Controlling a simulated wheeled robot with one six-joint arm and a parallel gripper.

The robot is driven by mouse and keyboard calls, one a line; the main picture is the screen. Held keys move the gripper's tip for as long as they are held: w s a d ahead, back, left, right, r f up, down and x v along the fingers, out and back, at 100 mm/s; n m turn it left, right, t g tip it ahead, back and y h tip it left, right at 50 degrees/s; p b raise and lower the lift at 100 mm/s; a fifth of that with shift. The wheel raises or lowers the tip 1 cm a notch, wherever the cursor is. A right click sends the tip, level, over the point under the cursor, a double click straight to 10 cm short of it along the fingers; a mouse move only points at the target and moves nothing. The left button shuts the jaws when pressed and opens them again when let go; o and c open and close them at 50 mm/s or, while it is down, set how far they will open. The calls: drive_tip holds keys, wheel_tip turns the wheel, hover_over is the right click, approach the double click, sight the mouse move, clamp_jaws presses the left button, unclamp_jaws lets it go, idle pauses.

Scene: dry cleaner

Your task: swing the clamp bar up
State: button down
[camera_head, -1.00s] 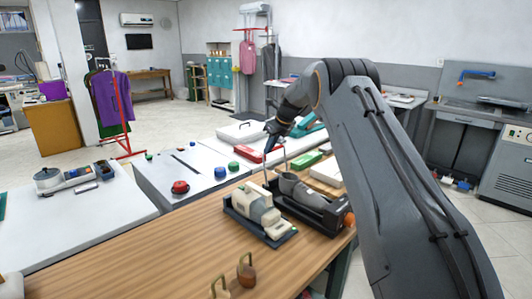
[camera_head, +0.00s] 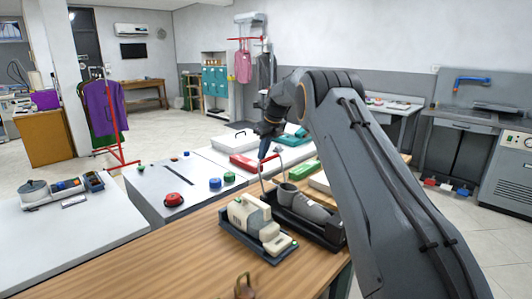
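A grey shoe (camera_head: 308,207) sits in a long black holder (camera_head: 325,234) on the wooden bench. A thin metal bar bent like an arch (camera_head: 262,172), which looks like the clamp bar, stands upright at the holder's far end, behind the shoe. My gripper (camera_head: 264,152) points down at the top of this bar, at its left corner. The gripper is small and dark here, so I cannot tell whether its fingers touch or grip the bar.
A cream machine on a black base (camera_head: 252,218) stands just left of the holder. Green (camera_head: 303,170) and red (camera_head: 246,162) boxes lie beyond. A small hooked handle (camera_head: 244,287) stands at the front. The wooden bench (camera_head: 165,255) is clear at the left.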

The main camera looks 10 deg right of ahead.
drive_tip(key=shift+a+f, duration=0.6)
drive_tip(key=shift+w+a+f, duration=0.2)
drive_tip(key=shift+a, duration=0.05)
drive_tip(key=shift+d+r, duration=0.45)
drive_tip(key=shift+r, duration=0.1)
drive_tip(key=shift+s+a+r+b, duration=0.1)
drive_tip(key=shift+s+r+b, duration=0.15)
drive_tip(key=shift+r, duration=0.6)
drive_tip(key=shift+s+r+b, duration=0.2)
drive_tip(key=shift+r, duration=0.6)
drive_tip(key=shift+s+a+r+b, duration=0.1)
drive_tip(key=shift+s+r+b, duration=0.15)
drive_tip(key=shift+r, duration=0.6)
